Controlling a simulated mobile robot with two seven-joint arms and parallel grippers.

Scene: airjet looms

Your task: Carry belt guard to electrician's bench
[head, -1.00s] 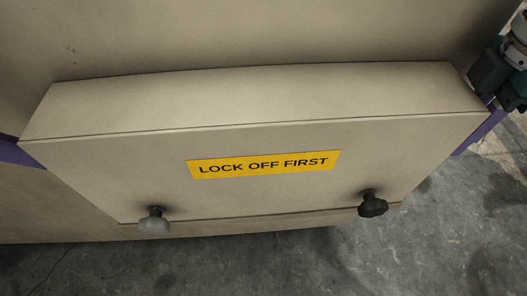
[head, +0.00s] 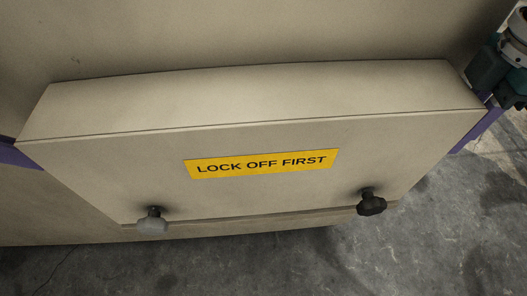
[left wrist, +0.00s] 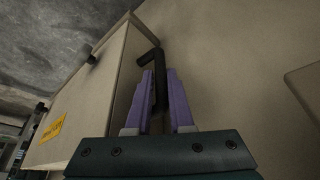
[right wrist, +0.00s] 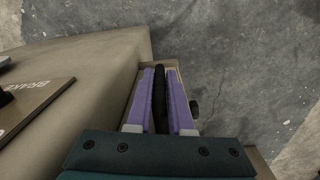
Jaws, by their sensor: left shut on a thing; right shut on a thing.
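The belt guard (head: 250,110) is a beige box cover with a yellow "LOCK OFF FIRST" label, filling the middle of the head view. It has a grey knob (head: 152,222) and a black knob (head: 371,203) along its lower edge. My right gripper (head: 478,131) is at the guard's right end. In the right wrist view its purple fingers (right wrist: 160,82) are shut on a dark handle (right wrist: 159,90). In the left wrist view my left gripper (left wrist: 160,85) is shut on a dark handle (left wrist: 151,60) at the guard's other end. Its body is hidden in the head view.
A large beige machine panel (head: 230,35) stands directly behind the guard; whether they touch cannot be told. A plate marked "BRAKE" (right wrist: 35,105) is on the machine in the right wrist view. Grey concrete floor (head: 300,265) in front looks clear.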

